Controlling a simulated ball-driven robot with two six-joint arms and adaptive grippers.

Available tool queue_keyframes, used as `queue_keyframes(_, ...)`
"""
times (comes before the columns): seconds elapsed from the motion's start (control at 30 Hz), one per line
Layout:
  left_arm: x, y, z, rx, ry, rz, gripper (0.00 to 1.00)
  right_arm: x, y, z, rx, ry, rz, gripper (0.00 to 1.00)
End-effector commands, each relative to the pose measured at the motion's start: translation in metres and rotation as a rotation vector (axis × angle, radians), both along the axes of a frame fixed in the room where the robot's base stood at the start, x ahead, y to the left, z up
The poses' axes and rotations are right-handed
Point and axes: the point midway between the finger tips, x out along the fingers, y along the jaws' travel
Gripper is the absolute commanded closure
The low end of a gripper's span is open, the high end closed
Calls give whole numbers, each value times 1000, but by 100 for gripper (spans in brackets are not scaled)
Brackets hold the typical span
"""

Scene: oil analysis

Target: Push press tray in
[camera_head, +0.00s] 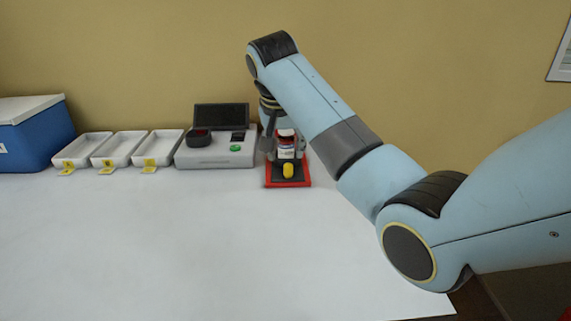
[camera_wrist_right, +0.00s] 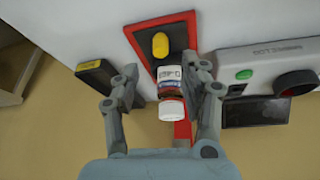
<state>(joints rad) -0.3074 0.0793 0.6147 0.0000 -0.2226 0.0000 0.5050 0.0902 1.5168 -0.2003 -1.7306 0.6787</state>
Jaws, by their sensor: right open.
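The press (camera_head: 272,185) has a red frame and stands at the back of the table; the wrist view shows its red edge too (camera_wrist_right: 131,38). Its dark tray (camera_head: 301,179) carries a yellow knob (camera_head: 288,171), which also shows in the wrist view (camera_wrist_right: 160,45). A small bottle (camera_head: 286,150) with a white label and white cap is at the press, behind the knob; its base is hard to make out. My right gripper (camera_head: 284,153) is open, with its fingers on either side of the bottle in the wrist view (camera_wrist_right: 168,92). Contact cannot be told. My left gripper is out of view.
A grey analyser (camera_head: 215,158) with a green button and dark screen stands left of the press. Several white trays (camera_head: 120,147) with yellow tags and a blue box (camera_head: 35,135) stand further left. A black block (camera_wrist_right: 95,72) lies beside the press. The front table is clear.

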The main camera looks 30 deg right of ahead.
Motion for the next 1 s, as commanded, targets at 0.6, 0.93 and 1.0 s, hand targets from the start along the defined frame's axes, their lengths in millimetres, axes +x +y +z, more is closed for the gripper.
queue_keyframes(0.6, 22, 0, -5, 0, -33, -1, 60, 17, -19, -63, 0, -1, 0, 55)
queue_keyframes(0.93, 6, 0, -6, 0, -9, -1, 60, 17, -19, -63, 0, 0, 0, 81)
queue_keyframes(1.0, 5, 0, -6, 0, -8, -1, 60, 17, -19, -63, 0, 0, 0, 91)
